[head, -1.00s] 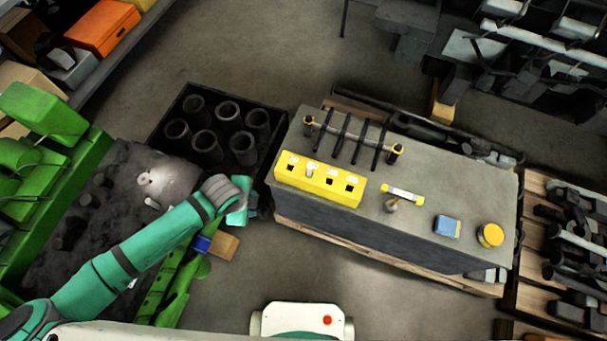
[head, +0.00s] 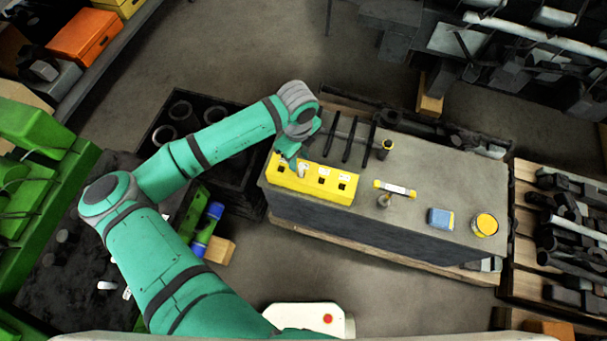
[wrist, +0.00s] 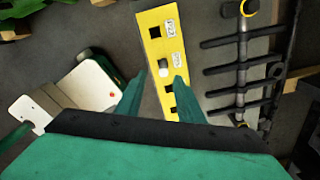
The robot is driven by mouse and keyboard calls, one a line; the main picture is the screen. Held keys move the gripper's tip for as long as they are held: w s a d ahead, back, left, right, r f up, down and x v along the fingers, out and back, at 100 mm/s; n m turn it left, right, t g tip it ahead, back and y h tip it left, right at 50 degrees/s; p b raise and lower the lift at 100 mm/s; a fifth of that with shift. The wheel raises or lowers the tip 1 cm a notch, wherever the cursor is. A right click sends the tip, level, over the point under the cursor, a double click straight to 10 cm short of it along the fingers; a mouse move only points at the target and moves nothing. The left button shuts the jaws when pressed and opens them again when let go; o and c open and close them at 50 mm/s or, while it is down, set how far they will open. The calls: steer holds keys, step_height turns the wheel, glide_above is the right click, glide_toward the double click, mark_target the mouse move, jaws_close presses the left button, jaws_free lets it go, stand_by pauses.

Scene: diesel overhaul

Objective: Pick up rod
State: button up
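Several black rods (head: 348,139) lie side by side across a rack on the grey workbench. In the wrist view the black rods (wrist: 222,69) cross a grey bar at the right. A yellow block (head: 338,185) with square holes and white labels sits at the bench's front edge. A short white peg (head: 302,170) stands in one hole; it also shows in the wrist view (wrist: 163,69). My gripper (wrist: 161,77) is open and empty, its fingers appearing on either side of the block near the peg. In the head view my arm hides the rack's left end.
A yellow-and-white labelled tool (head: 396,189), a blue box (head: 440,218) and a yellow-topped round can (head: 485,224) stand on the bench's right part. A black crate with cylinders (head: 180,111) is left of the bench.

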mark_target(300, 167)
steer(key=f, duration=0.8)
steer(key=shift+w+d+f, duration=0.15)
steer(key=shift+d+f, duration=0.1)
steer(key=shift+f, duration=0.15)
steer(key=shift+w+f, duration=0.15)
steer(key=shift+f, duration=0.1)
steer(key=shift+d, duration=0.15)
jaws_close()
steer(key=shift+a, duration=0.35)
steer(key=r, duration=0.8)
steer(key=shift+d+r, duration=0.2)
steer(key=shift+r, duration=0.75)
steer(key=shift+w+r, duration=0.1)
steer(key=shift+r, duration=0.05)
